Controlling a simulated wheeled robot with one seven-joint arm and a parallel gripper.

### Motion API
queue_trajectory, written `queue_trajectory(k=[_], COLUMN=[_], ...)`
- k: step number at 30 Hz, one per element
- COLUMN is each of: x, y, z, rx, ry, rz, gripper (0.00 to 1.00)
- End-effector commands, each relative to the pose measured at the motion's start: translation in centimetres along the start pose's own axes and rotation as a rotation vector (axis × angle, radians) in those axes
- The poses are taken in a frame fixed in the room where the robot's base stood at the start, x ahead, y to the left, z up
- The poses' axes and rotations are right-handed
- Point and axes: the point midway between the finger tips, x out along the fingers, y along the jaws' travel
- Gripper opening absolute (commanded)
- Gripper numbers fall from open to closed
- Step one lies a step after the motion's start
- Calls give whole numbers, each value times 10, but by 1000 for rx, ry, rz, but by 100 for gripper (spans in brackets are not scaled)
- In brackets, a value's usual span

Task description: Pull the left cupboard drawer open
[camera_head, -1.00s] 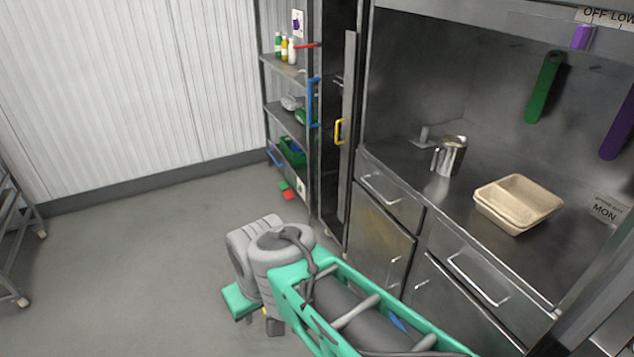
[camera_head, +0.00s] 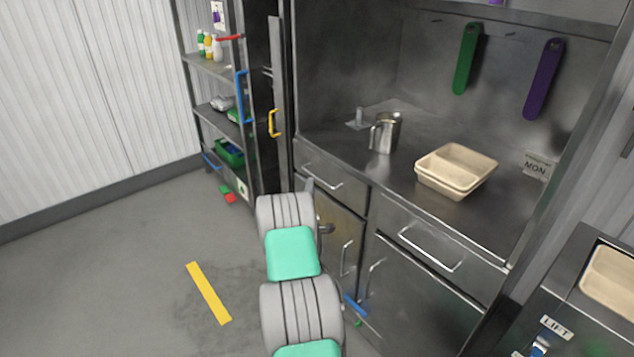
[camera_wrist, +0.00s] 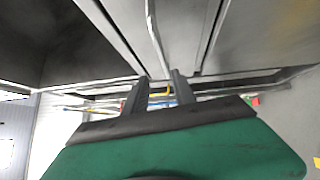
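The left cupboard drawer (camera_head: 345,196) is a steel front with a bar handle (camera_head: 322,178), under the left end of the steel worktop. It looks shut, flush with the cupboard. My arm stands in front of the cupboard, close to the drawer's lower left, and mostly hides my gripper in the head view. In the wrist view my gripper (camera_wrist: 159,82) shows two dark fingers standing apart, with nothing clearly held. A thin pale bar (camera_wrist: 154,35) runs toward the gap between the fingertips. I cannot tell whether it is the drawer handle or whether they touch.
A right drawer (camera_head: 440,232) and cupboard doors sit beside and below. A metal jug (camera_head: 385,133) and beige tray (camera_head: 455,172) stand on the worktop (camera_head: 400,180). A shelf rack (camera_head: 212,105) is at the back left. A machine marked LIFT (camera_head: 545,310) is at the right.

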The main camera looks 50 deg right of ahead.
Motion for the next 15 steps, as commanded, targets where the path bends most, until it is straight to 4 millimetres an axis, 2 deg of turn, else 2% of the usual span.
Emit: queue_trajectory(k=[1,5,15], x=[0,7,66], y=[-10,-13,-11], z=[8,16,16], rx=[-39,-80,-77], ry=[-2,-3,-3], rz=[25,57,54], gripper=[32,32,32])
